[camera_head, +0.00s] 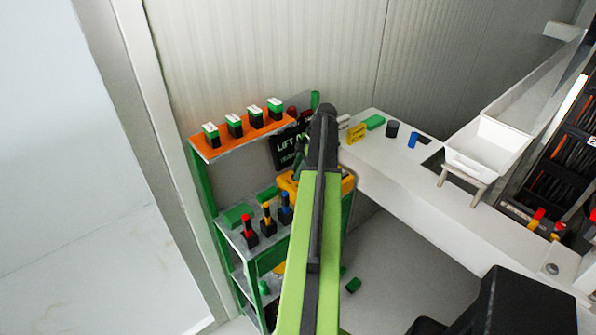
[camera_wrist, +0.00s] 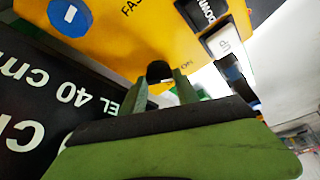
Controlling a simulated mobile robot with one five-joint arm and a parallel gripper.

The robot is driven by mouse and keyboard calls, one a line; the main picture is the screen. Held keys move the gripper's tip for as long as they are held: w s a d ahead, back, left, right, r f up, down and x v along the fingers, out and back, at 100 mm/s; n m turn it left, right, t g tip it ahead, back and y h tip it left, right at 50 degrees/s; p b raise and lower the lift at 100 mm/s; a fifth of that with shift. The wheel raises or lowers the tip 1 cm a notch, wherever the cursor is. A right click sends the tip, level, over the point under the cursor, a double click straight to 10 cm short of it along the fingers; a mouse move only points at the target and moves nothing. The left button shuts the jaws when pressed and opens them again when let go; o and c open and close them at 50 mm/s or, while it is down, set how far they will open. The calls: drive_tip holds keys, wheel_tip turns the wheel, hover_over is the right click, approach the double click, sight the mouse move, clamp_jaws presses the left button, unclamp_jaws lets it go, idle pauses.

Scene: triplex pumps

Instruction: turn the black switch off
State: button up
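A yellow panel (camera_wrist: 130,40) fills the top of the wrist view, its lettering upside down. A black rounded knob (camera_wrist: 159,71), apparently the black switch, sits on it beside the word ON. My gripper (camera_wrist: 160,82) points at the panel, its two green-grey fingers apart, one on each side of the knob. I cannot tell whether they touch it. In the head view a yellow body (camera_head: 287,183) shows on both sides of my green arm. The arm hides its middle, the switch and my fingertips.
Black and white CONN and UP buttons (camera_wrist: 208,22) and a blue round button (camera_wrist: 70,15) lie near the knob. A black sign (camera_wrist: 35,115) stands close at the left. A green shelf with an orange top (camera_head: 225,147) and a white bench (camera_head: 400,165) flank my arm.

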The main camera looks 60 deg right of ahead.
clamp_jaws()
drive_tip(key=shift+m, duration=0.3)
drive_tip(key=m, duration=0.1)
drive_tip(key=m+h, duration=0.1)
drive_tip(key=m, duration=0.1)
drive_tip(key=m+t+h, duration=0.1)
drive_tip(key=m, duration=0.1)
drive_tip(key=shift+s+a, duration=0.1)
drive_tip(key=shift+a, duration=0.15)
drive_tip(key=m+h, duration=0.2)
drive_tip(key=m, duration=0.4)
drive_tip(key=shift+m, duration=0.3)
drive_tip(key=o, duration=0.6)
unclamp_jaws()
